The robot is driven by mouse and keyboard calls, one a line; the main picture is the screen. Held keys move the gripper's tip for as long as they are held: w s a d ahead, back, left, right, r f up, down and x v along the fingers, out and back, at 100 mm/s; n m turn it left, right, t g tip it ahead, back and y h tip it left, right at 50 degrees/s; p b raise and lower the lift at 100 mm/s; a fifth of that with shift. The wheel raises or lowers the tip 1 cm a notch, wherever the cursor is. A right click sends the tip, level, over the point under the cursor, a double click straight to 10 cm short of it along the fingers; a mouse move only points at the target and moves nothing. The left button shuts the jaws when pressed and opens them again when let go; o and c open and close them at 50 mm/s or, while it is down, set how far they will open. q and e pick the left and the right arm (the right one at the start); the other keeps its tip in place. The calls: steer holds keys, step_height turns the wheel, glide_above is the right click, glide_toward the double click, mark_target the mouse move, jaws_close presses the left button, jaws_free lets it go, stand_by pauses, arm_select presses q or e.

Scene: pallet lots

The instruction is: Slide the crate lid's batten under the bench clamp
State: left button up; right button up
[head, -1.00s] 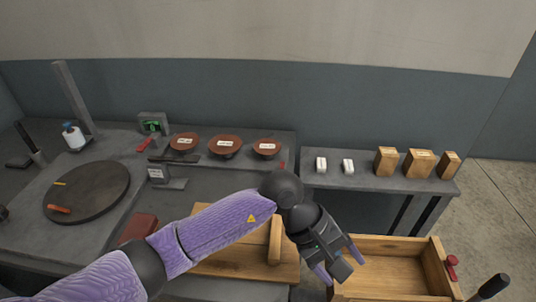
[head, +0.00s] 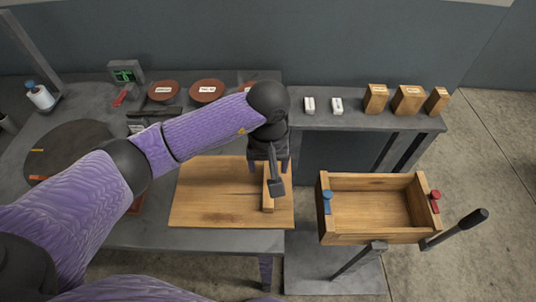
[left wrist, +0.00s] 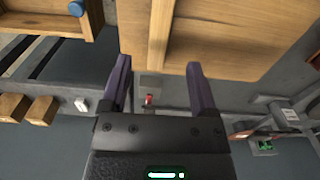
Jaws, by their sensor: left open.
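The crate lid (head: 215,205) is a flat wooden board lying on the bench near its front right. Its batten (head: 268,196) is a raised wooden strip near the board's right side. My left gripper (head: 268,172) is open over the batten's far end. In the left wrist view its purple fingers (left wrist: 158,68) stand apart, with the end of the batten (left wrist: 158,40) between them; contact cannot be told. I cannot surely identify the bench clamp; a small red part (left wrist: 149,100) shows beyond the batten.
An open wooden crate (head: 325,222) with blue and red latches stands right of the bench, beside a black-handled lever (head: 465,228). Brown discs (head: 207,90) lie behind the lid. White pieces and wooden blocks (head: 408,99) stand on the back right shelf.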

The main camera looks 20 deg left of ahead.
arm_select(q)
step_height(320, 180, down, 7)
steer(key=shift+f+b, duration=0.15)
steer(key=shift+b, duration=0.55)
jaws_close()
